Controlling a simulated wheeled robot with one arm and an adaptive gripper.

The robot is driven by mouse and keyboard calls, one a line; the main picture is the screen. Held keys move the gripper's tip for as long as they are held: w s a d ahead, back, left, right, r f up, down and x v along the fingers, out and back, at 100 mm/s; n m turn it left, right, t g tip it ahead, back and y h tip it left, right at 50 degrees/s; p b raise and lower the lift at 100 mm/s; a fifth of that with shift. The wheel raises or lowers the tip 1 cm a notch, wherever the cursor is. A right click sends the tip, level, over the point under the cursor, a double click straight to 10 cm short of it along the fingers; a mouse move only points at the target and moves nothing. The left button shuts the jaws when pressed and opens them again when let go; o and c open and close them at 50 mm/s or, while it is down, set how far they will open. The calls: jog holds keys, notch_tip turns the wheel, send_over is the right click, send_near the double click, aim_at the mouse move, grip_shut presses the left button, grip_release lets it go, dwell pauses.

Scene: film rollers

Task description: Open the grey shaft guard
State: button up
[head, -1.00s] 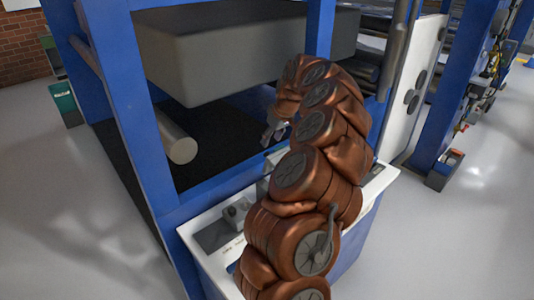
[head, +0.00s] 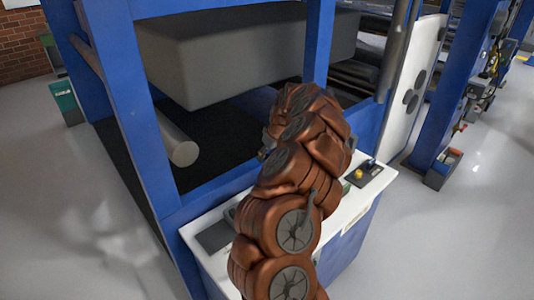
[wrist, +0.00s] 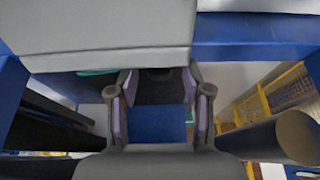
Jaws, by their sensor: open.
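The grey shaft guard, as far as I can tell, is the large grey box-shaped cover (head: 235,60) inside the blue frame in the head view. It hangs level above a dark area. In the wrist view its grey face and lower edge (wrist: 110,30) fill the upper left. My gripper (wrist: 160,88) is open and empty in the wrist view, its two purple-padded fingers apart just below that edge in the picture. I cannot tell whether they touch the cover. In the head view my arm hides most of the gripper and part of the cover's lower right.
A blue frame post (head: 125,110) stands left of the cover. A pale roller (head: 182,150) sticks out below it; a roller end (wrist: 297,135) shows in the wrist view. A white-topped console (head: 350,205) with controls stands under my arm.

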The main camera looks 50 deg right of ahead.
grip_shut()
dwell(0.3)
dwell(0.3)
